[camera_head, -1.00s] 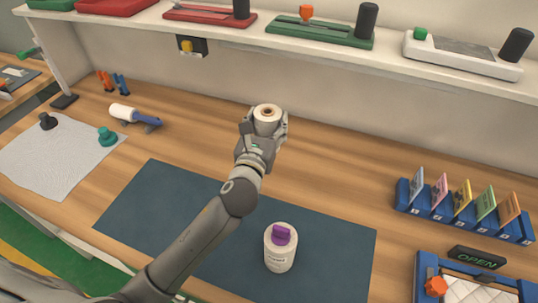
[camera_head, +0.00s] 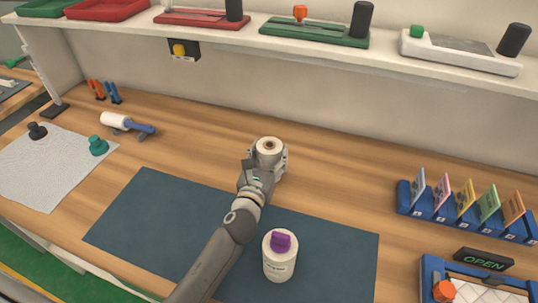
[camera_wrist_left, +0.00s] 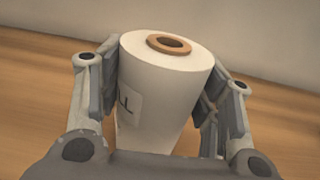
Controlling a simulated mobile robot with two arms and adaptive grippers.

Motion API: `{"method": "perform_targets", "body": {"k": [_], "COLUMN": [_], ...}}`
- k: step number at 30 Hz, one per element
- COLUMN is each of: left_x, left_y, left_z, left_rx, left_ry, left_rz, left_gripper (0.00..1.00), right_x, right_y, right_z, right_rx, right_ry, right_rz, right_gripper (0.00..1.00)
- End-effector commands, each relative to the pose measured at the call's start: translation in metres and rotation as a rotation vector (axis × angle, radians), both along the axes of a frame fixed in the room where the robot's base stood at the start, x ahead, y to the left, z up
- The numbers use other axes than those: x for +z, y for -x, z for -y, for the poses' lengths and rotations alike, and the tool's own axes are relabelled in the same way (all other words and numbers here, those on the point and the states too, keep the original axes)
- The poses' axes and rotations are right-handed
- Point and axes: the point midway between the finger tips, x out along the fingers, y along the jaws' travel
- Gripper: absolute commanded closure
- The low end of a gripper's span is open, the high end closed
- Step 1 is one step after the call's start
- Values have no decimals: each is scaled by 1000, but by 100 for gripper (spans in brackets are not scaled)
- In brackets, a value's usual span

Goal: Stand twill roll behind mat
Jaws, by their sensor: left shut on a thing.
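The twill roll (camera_head: 269,146) is a white cylinder with a brown core ring at its top. My left gripper (camera_head: 268,160) is shut around it beyond the far edge of the dark blue mat (camera_head: 150,211). In the left wrist view the roll (camera_wrist_left: 160,85) stands upright between the two fingers (camera_wrist_left: 158,95), with part of a label showing. Its lower end is hidden by the gripper, so I cannot tell whether it touches the table. My right gripper is not in view.
A white bottle with a purple cap (camera_head: 279,262) stands on the mat. A blue card rack (camera_head: 463,222) and an OPEN sign (camera_head: 483,258) are at right. A lint roller (camera_head: 115,121) and a grey cloth (camera_head: 50,175) are at left. A shelf (camera_head: 385,58) runs above the back.

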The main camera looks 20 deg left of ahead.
Motion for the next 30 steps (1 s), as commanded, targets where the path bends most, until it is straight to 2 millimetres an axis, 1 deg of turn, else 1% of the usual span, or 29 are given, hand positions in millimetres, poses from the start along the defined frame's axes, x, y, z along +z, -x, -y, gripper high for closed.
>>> {"method": "perform_targets", "body": {"k": [3,7,8,12,22,25,27,30], "left_x": [2,-2,-2,-2,-1,3,-1,-1], "left_y": [0,0,0,0,0,0,7,22], "left_z": [0,0,0,0,0,0,0,0], "left_rx": [0,0,0,0,0,0,0,0], "left_ry": [-1,-1,-1,-1,-1,-1,-2,-2], "left_rz": [3,3,1,0,1,1,-1,0], "left_gripper": [75,75,38,20,19,19,19,19], "right_x": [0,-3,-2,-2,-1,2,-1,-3], "right_y": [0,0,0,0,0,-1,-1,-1], "right_z": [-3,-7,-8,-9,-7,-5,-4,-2], "right_rx": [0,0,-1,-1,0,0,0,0], "right_ry": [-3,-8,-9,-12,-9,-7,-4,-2], "right_rz": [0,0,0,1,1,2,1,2], "right_gripper": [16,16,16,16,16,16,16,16]}}
